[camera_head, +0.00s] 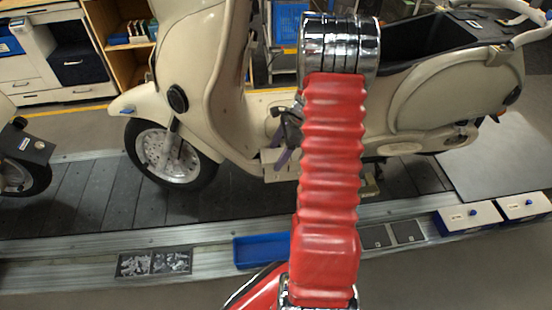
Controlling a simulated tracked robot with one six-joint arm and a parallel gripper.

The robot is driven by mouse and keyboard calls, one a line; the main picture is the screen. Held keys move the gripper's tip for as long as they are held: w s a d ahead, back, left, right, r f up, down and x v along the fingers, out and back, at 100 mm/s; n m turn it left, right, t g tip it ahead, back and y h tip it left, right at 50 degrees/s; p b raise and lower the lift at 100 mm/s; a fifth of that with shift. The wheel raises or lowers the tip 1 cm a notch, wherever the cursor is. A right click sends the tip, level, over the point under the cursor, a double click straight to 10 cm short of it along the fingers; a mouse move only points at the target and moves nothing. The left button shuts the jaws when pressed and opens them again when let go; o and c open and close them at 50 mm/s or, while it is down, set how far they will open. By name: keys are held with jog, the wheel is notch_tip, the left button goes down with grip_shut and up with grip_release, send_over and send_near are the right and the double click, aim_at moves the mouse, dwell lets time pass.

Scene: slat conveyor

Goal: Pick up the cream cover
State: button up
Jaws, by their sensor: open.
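A cream scooter stands across the slat conveyor. Other cream body panels show on the scooter, so I cannot be sure which one the name means. My red ribbed arm rises through the middle of the view to a chrome joint. Dark and purplish parts that look like my gripper (284,140) show just left of the arm, low by the scooter's footboard. It is open, apart from the cover, and mostly hidden behind the arm.
The dark slat conveyor (90,195) has metal edge rails. Another scooter's wheel (22,176) stands at left. A shelf (128,45) is behind.

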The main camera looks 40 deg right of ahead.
jog(key=c, duration=1.2)
jog(key=shift+c, duration=0.2)
notch_tip(320, 180, up, 10)
dwell(0.3)
dwell(0.5)
notch_tip(320, 180, up, 7)
send_over(278, 155)
jog(key=shift+w, duration=0.1)
dwell(0.9)
